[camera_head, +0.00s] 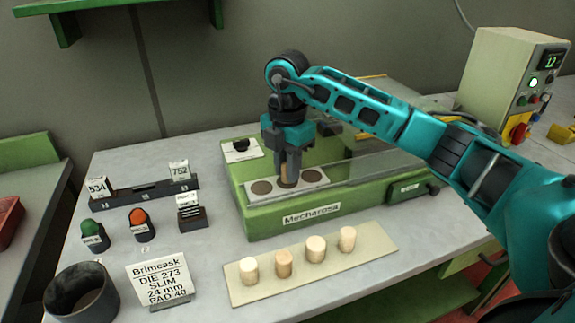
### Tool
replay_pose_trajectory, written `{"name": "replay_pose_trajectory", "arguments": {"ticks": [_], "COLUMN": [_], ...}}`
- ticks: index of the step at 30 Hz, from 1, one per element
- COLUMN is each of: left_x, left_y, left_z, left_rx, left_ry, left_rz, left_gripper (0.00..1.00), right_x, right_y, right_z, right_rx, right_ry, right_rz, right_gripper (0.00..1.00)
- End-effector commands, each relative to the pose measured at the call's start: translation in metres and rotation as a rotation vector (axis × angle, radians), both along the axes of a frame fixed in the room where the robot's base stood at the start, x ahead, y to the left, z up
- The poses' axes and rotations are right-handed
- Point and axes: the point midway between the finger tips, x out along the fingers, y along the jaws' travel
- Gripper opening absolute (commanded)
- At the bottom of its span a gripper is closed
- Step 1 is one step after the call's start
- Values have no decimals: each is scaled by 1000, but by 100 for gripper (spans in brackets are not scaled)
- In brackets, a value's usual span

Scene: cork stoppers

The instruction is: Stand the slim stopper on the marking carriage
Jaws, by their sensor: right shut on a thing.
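My right gripper (289,178) reaches in from the right and points down over the green marking machine. Its fingers are shut on a small stopper (288,184), which they mostly hide. The stopper is over the middle spot of the pale marking carriage (301,186); I cannot tell whether its base touches. Dark round pads (262,187) show to the left and right (312,176) of it. How slim the held stopper is cannot be judged. Several pale stoppers, such as the leftmost (249,270) and rightmost (348,238), stand on a beige board. My left gripper is out of view.
The green machine body (265,219) surrounds the carriage. A sign (158,277) reads "DIE 273 SLIM 24 mm PAD 40". A dark cup (82,294), green (95,236) and orange-topped (142,223) pieces and a rack (150,194) are at left. A control box (508,75) stands at right.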

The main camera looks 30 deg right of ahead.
Motion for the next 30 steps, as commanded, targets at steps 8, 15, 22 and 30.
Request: {"name": "replay_pose_trajectory", "arguments": {"ticks": [8, 15, 22, 30], "left_x": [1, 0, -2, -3], "left_y": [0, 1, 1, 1], "left_z": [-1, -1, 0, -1], "left_rx": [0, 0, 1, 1], "left_ry": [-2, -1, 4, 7], "left_rz": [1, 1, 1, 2], "left_gripper": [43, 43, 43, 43], "right_x": [0, 0, 0, 1], "right_y": [0, 0, 0, 0], "right_z": [-3, -3, 1, 46], "right_rx": [0, 0, 0, 0], "right_ry": [1, 1, 0, -5], "right_rz": [-1, -1, -1, -1], "right_gripper": [32, 49, 49, 49]}}
